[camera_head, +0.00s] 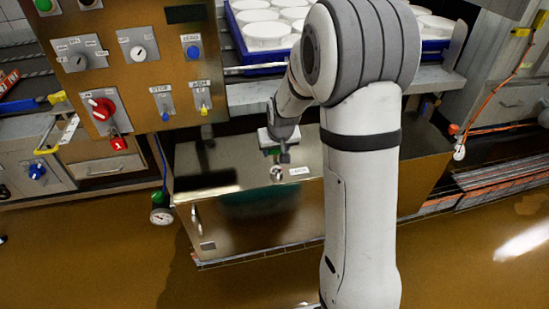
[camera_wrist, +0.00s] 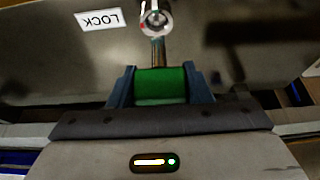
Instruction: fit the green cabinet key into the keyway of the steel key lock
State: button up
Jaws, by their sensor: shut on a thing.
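My gripper (camera_wrist: 160,88) is shut on the green bow of the cabinet key (camera_wrist: 160,80) in the wrist view, one finger on each side. The key's metal shank points away from the gripper toward the round steel key lock (camera_wrist: 156,17). The shank's far end appears at the lock's near edge; I cannot tell whether the tip is inside the keyway or just short of it. In the head view my gripper (camera_head: 284,155) is just above the steel key lock (camera_head: 277,173) on the cabinet top. The key is mostly hidden there.
A label reading LOCK (camera_wrist: 100,18) is beside the lock, upside down in the wrist view. The brown control panel (camera_head: 130,75) with switches stands to the left in the head view. A blue crate (camera_head: 262,58) of white moulds stands behind my arm.

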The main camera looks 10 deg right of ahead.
aim_at(277, 153)
jog(key=shift+f, duration=1.35)
jog(key=shift+f+b, duration=0.2)
jog(key=shift+b, duration=0.1)
jog(key=o, duration=1)
jog(key=shift+r, duration=0.2)
jog(key=shift+r, duration=0.3)
jog(key=p+v, duration=0.2)
jog(key=v, duration=0.9)
jog(key=shift+s+r, duration=0.2)
